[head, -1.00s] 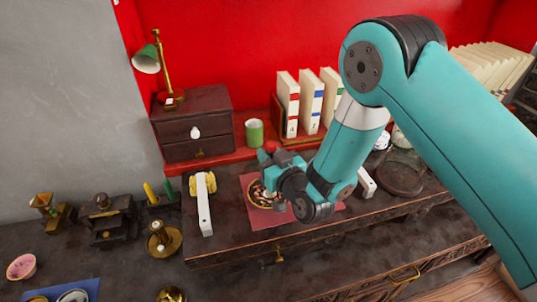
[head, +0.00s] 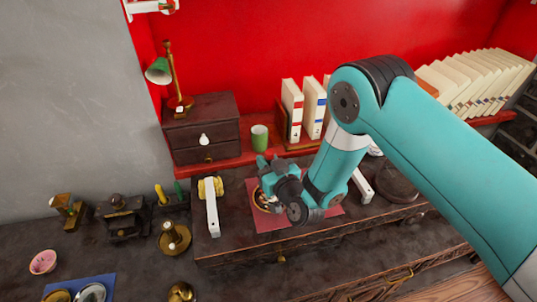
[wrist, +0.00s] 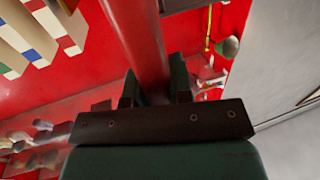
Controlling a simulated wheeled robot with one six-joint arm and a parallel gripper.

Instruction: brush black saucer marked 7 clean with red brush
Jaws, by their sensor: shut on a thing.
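My gripper (wrist: 153,88) is shut on a red handle (wrist: 138,40), seen in the wrist view running up between the fingers; it looks like the red brush. Its bristles are not in sight. In the head view my gripper (head: 266,166) is above a round dish (head: 259,203) on a pinkish-red mat (head: 268,224). The dish has a pale rim and brownish bits in it, and my gripper partly covers it. I cannot read any number on it, nor tell whether the brush touches it.
A green cup (head: 259,138), drawers (head: 205,130) and books (head: 292,110) are behind. Dishes lie on a blue mat (head: 108,281) at lower left, near a pink bowl (head: 43,262).

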